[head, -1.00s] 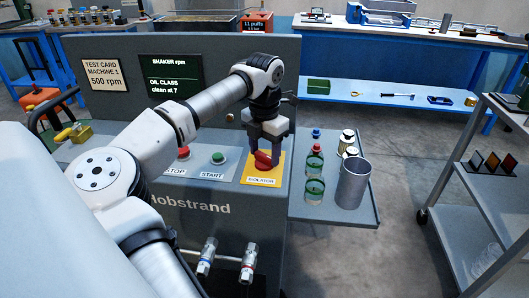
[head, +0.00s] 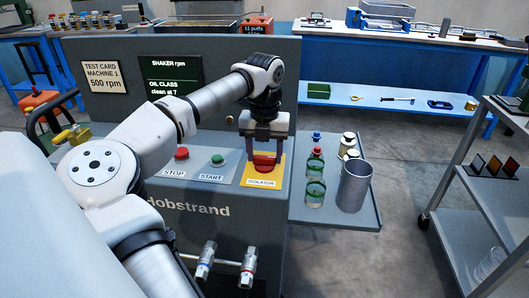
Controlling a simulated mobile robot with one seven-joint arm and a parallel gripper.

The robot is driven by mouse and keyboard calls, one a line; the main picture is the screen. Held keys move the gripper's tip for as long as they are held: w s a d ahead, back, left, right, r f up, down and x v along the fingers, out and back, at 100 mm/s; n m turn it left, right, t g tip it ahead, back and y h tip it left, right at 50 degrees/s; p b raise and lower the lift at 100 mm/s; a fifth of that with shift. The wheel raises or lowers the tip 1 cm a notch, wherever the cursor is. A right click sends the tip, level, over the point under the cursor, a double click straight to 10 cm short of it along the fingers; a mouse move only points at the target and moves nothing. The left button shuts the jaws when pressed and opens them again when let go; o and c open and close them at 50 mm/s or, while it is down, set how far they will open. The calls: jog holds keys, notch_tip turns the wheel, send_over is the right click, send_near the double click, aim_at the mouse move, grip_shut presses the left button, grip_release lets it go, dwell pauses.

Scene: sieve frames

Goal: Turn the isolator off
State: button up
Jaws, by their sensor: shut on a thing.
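The isolator (head: 264,162) is a red rotary handle on a yellow plate (head: 262,182) labelled ISOLATOR, at the right end of the grey machine's sloped panel. My gripper (head: 265,158) reaches down over it from above, with one finger on each side of the red handle. It is shut on the handle. The handle's broad face shows to the camera and looks roughly crosswise on the plate. The fingers hide part of its sides.
The red STOP button (head: 181,153) and green START button (head: 217,160) sit left of the isolator. A grey cart (head: 455,215) stands farther right, with open floor between.

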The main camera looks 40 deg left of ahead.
aim_at(264, 156)
dwell(0.3)
jog(key=o, duration=1)
jog(key=shift+r, duration=0.1)
notch_tip(264, 156, up, 14)
jog(key=p, duration=1)
